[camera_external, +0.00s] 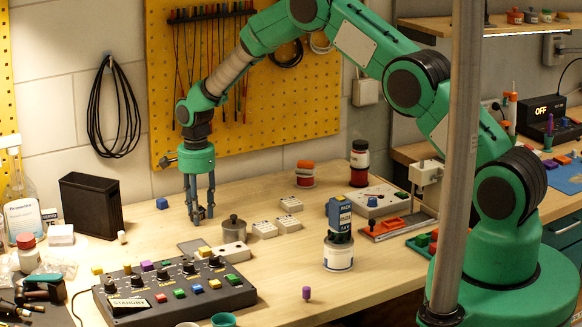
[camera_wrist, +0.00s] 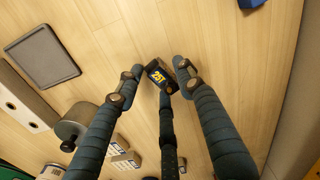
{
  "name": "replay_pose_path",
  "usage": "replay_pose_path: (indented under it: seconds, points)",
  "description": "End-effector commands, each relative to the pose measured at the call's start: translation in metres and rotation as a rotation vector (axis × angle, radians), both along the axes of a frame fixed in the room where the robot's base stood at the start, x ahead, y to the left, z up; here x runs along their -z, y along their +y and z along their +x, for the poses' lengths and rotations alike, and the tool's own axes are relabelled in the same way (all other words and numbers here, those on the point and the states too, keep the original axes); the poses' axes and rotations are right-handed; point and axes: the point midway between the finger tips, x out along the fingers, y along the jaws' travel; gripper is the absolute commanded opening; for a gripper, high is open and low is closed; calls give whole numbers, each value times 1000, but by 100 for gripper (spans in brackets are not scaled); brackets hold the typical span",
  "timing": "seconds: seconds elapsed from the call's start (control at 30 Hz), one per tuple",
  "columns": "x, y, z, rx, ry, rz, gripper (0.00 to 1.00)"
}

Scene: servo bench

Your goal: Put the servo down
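The servo is mostly hidden by the fingers there. I cannot tell whether its underside touches the bench.
A flat grey tray (camera_external: 192,246) lies just in front of my gripper, beside a lidded metal pot (camera_external: 234,229) and small white blocks (camera_external: 264,229). A button panel (camera_external: 170,287) stands nearer; a black bin (camera_external: 91,205) is left. Bare wood lies behind the gripper.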

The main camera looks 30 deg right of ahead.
Motion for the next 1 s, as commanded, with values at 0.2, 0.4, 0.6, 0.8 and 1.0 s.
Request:
replay_pose_path:
  seconds: [0.2,0.4,0.6,0.8,1.0]
  points:
    - [0,0,0,0,0,0,42]
    - [-4,0,0,0,-1,0,42]
    - [-19,0,1,0,-3,1,42]
    - [-48,0,1,0,-4,2,42]
    - [-82,0,0,0,-3,1,42]
